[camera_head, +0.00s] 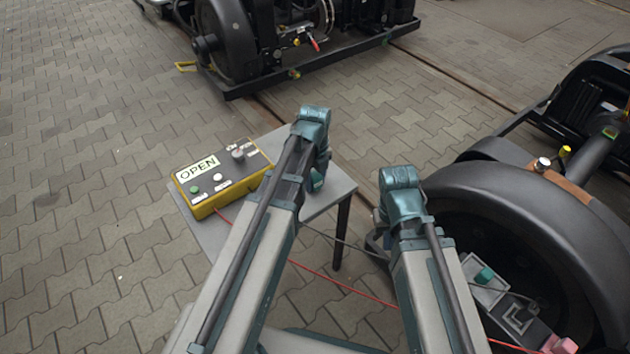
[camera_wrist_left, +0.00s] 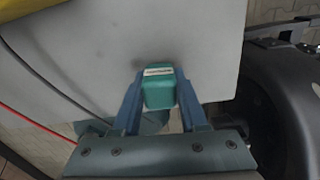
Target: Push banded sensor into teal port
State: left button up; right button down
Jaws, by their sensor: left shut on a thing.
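My left gripper (camera_wrist_left: 158,92) is shut on a teal block (camera_wrist_left: 160,86) with a pale strip of lettering near its top, in the left wrist view. The block is over the grey table top; I cannot tell whether they touch. I cannot tell whether this block is the banded sensor. In the head view my left arm hides most of that gripper. A small teal piece (camera_head: 484,275) sits in a pale housing (camera_head: 487,293) beside the right wheel; whether it is the teal port is unclear. My right arm shows, but its gripper is hidden.
A yellow control box (camera_head: 222,178) reading OPEN stands on the grey table (camera_head: 338,184). A red cable (camera_head: 343,284) runs from it toward the right. The large black wheel (camera_head: 515,225) stands close to my right arm. A pink part (camera_head: 560,345) is low right. Another bogie (camera_head: 235,45) is behind.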

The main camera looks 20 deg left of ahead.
aim_at(315, 175)
pick_arm(q)
grip_shut()
notch_tip(315, 175, up, 10)
jog(key=p, duration=1)
jog(key=shift+r, duration=0.1)
